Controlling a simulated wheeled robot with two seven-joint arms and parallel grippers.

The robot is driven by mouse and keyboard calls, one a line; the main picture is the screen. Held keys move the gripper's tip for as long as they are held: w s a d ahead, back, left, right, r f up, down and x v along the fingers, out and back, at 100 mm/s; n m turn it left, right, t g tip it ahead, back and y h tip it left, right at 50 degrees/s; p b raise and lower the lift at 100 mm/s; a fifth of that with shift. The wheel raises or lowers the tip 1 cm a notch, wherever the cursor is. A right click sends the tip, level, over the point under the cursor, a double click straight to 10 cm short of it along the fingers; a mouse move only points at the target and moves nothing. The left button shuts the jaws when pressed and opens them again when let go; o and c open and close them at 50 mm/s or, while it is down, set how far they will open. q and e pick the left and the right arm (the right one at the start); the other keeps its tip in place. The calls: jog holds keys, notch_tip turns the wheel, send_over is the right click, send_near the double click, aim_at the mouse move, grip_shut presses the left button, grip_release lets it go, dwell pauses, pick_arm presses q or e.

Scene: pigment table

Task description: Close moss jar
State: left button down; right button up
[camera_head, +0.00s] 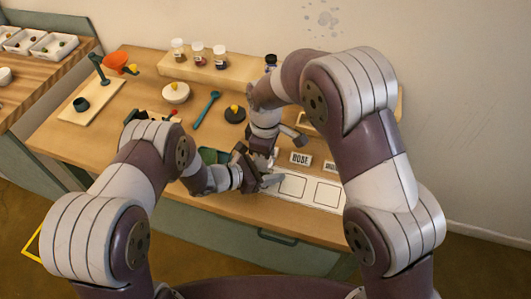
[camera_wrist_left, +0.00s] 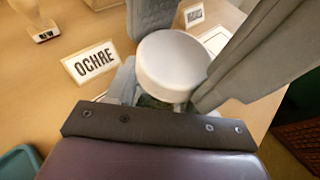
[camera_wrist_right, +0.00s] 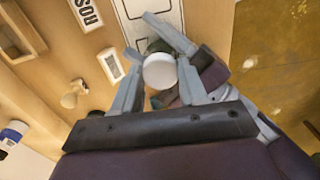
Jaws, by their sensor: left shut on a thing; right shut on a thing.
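The moss jar (camera_wrist_left: 150,102) is mostly hidden. In the left wrist view a strip of its greenish glass shows under a round white lid (camera_wrist_left: 172,65). The lid also shows in the right wrist view (camera_wrist_right: 160,72), between the fingers of my right gripper (camera_wrist_right: 160,82). My left gripper (camera_head: 268,180) is shut on the jar from the side. My right gripper (camera_head: 272,155) is shut on the lid from above. The lid sits over the jar's mouth; I cannot tell whether it is fully seated.
A name card (camera_head: 300,158) and a white mat with marked squares (camera_head: 325,192) lie to the right. An OCHRE card (camera_wrist_left: 93,61) stands close by. Several jars stand on the back shelf (camera_head: 235,70). A teal spoon (camera_head: 206,110) and a dark round piece (camera_head: 234,115) lie behind my grippers.

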jog(key=shift+f, duration=0.45)
